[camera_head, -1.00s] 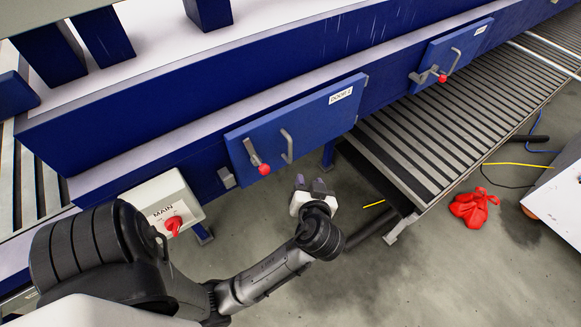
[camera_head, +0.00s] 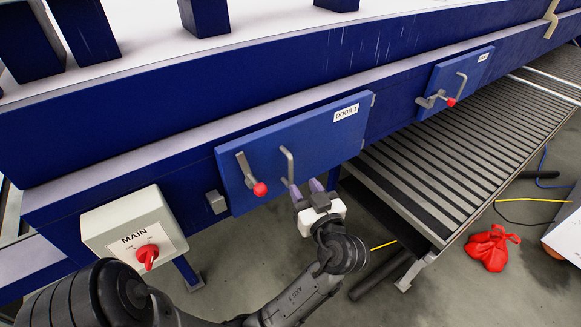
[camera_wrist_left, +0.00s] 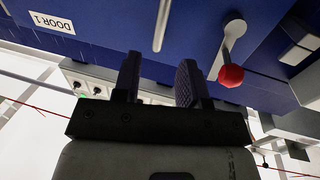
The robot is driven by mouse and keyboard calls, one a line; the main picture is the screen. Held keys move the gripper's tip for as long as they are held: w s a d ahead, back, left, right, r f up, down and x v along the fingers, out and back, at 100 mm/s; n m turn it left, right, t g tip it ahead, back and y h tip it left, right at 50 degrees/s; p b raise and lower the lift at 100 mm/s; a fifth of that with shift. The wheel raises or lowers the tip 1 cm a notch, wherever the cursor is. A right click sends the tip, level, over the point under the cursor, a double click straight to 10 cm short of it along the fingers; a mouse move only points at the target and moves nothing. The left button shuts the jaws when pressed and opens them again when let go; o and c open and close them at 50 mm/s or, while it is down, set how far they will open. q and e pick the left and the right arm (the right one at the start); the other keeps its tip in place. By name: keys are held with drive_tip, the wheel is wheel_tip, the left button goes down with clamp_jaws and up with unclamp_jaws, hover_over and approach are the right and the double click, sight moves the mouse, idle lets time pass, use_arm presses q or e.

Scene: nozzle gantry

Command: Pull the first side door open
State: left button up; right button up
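The first side door (camera_head: 315,150), a blue panel labelled DOOR 1, looks shut against the blue gantry side. It carries a grey bar handle (camera_head: 288,166) and, to its left, a grey latch lever with a red knob (camera_head: 260,189). My left gripper (camera_head: 306,190) is just below and in front of the bar handle, with its fingers apart and nothing between them. The left wrist view shows the open fingers (camera_wrist_left: 158,80), with the bar handle (camera_wrist_left: 162,25) beyond them and the red knob (camera_wrist_left: 231,75) to the right. My right gripper is not in view.
A MAIN switch box (camera_head: 135,232) with a red rotary knob stands left of the door. A second door (camera_head: 455,82) is further right. A slatted conveyor (camera_head: 450,150) runs to the right of my left gripper. A red bundle (camera_head: 490,248) lies on the floor.

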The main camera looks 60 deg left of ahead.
sight(292, 168)
use_arm(q)
drive_tip(key=a, duration=0.8)
drive_tip(key=shift+w+a, duration=0.3)
drive_tip(key=shift+w, duration=0.1)
clamp_jaws()
